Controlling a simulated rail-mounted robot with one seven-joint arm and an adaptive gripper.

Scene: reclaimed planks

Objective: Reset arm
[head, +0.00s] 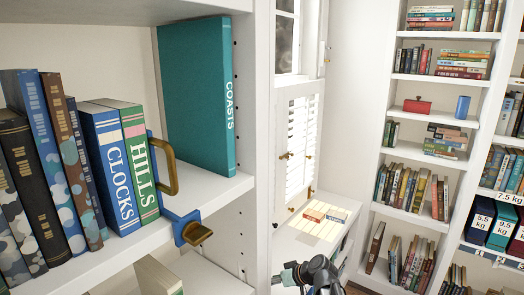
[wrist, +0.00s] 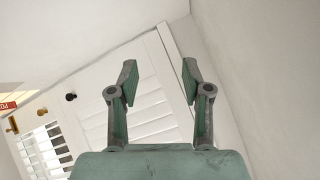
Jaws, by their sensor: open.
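My gripper (wrist: 158,75) is open and empty in the wrist view, its two fingers apart with only a white panelled surface and pale wall behind them. In the head view, part of my arm shows at the bottom centre, low in front of the white bench by the window. The gripper's fingertips cannot be made out there. My arm is apart from the shelf of books on the left.
A teal COASTS book (head: 197,97) stands against the shelf's right side. CLOCKS (head: 112,170) and HILLS (head: 138,165) stand beside a blue bookend with a brass handle (head: 165,165). A bench (head: 318,226) holds small books. Bookcases (head: 393,148) fill the right.

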